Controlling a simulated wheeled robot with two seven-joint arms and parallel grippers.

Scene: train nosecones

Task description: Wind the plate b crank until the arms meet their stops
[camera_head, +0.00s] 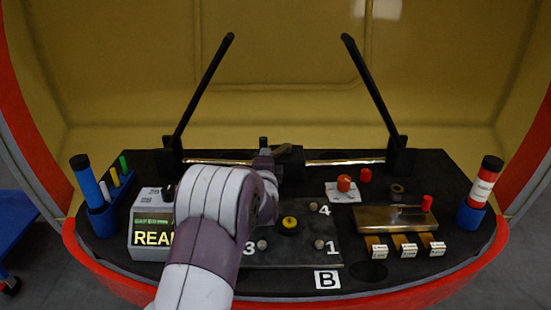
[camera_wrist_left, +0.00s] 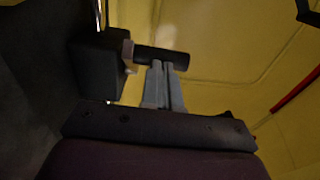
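Two black arms, the left arm (camera_head: 205,88) and the right arm (camera_head: 371,88), stand raised at the back, leaning inward at their tops. A brass rod (camera_head: 335,161) runs between their bases. A dark block (camera_wrist_left: 95,62) with a black cylindrical handle (camera_wrist_left: 160,57), seemingly the crank, shows in the left wrist view. My left gripper (camera_wrist_left: 163,66) has its grey fingers close together, tips at the handle's lower side; whether they touch is unclear. Plate B's dark plate (camera_head: 300,255) lies in front. My right gripper is not in view.
A display box (camera_head: 150,222) reading "REA", partly hidden, stands left. A blue cylinder (camera_head: 86,183) and a red-and-white cylinder (camera_head: 484,182) stand at the sides. A yellow-centred knob (camera_head: 289,223), red parts (camera_head: 344,183) and a brass block (camera_head: 395,219) occupy the deck.

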